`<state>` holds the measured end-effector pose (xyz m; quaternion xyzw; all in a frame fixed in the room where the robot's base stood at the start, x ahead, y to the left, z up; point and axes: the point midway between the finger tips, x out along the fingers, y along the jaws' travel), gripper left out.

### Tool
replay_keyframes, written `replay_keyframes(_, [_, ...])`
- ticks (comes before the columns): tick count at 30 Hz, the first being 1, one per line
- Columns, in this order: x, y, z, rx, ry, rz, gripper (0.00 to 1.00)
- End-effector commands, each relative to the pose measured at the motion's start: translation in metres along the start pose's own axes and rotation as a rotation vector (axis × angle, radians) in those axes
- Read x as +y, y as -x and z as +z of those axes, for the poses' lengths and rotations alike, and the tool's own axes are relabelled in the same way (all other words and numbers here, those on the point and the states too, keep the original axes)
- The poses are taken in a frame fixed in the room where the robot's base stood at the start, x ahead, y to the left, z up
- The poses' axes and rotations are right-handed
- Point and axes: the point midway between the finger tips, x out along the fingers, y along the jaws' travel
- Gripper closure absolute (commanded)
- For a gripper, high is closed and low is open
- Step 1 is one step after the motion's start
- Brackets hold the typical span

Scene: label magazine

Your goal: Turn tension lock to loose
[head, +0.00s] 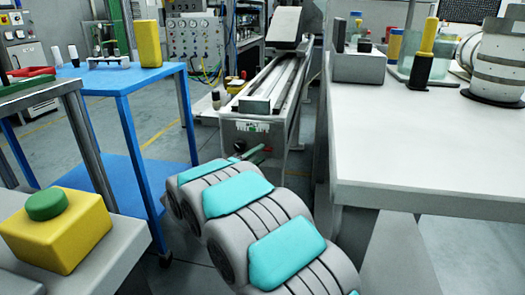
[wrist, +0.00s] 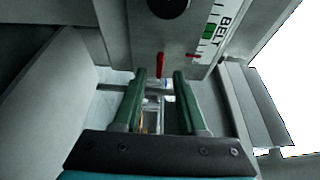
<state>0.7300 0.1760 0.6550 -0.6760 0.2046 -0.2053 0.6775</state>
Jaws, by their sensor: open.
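A conveyor end panel (wrist: 150,35) fills the top of the wrist view. A red lever (wrist: 161,68) hangs down on it, between my fingertips in the picture. I cannot read a name on it, so I cannot tell for certain that it is the tension lock. A smaller red pointer (wrist: 193,56) sits to its right. My gripper (wrist: 160,80) is open, its two green fingers apart on either side of the lever, with no visible grip. In the head view my gripper (head: 254,154) is small at the conveyor's front, partly hidden by my arm.
A black round knob (wrist: 168,5) and a green mark beside a "BELT" label (wrist: 215,32) are on the panel. The conveyor (head: 270,85) stands between a blue table (head: 110,82) and a white bench (head: 430,150). A yellow box with a green button (head: 55,230) is at front left.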

Motion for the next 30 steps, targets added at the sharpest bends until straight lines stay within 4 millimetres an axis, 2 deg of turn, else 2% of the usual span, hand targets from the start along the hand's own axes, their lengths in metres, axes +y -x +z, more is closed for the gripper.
replay_keyframes(1, [-0.001, -0.008, -0.001, 0.003, 0.000, -0.002, 0.59])
replay_keyframes(6, [0.000, -0.025, 0.000, -0.001, 0.002, -0.001, 0.59])
replay_keyframes(17, [0.001, -0.031, 0.001, -0.003, 0.003, 0.001, 0.59])
replay_keyframes(28, [0.001, -0.031, 0.001, -0.003, 0.003, 0.001, 0.98])
replay_keyframes(30, [0.001, -0.031, 0.001, -0.003, 0.003, 0.001, 1.00])
